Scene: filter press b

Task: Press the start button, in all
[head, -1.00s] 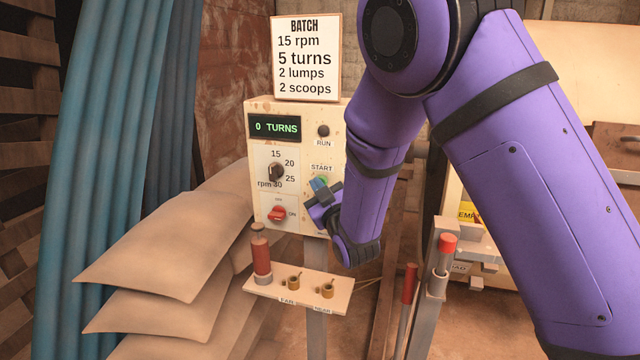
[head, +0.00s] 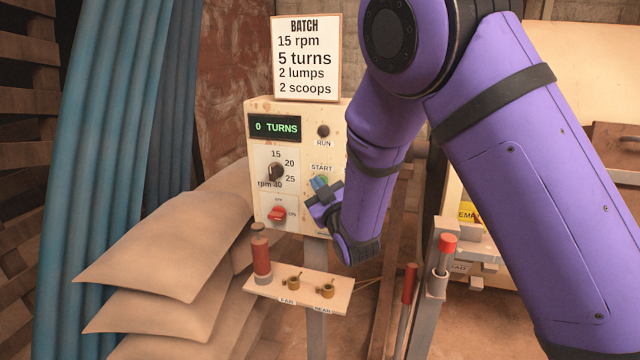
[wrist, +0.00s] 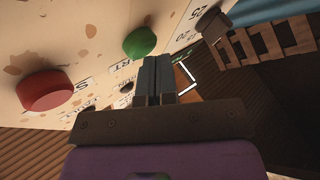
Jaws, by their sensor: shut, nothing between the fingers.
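The control box (head: 257,110) stands in the middle of the head view. Its display (head: 274,127) reads "0 TURNS". The START label sits above my gripper (head: 320,184), which covers most of the start button there. In the wrist view the green start button (wrist: 140,42) is clear to see on the panel, beside the label ending in "RT". My gripper's fingers (wrist: 157,66) are shut and empty. Their tips are near the green button, just right of and below it in that view. A gap shows between them in the picture; its depth is hard to judge.
The RUN lamp (head: 323,131) is dark. A speed dial (head: 276,173) and red on/off switch (head: 278,213) are left of my gripper. A red button (wrist: 45,90) shows in the wrist view. A shelf (head: 335,299) with small valves is below. Sacks (head: 170,245) lie left.

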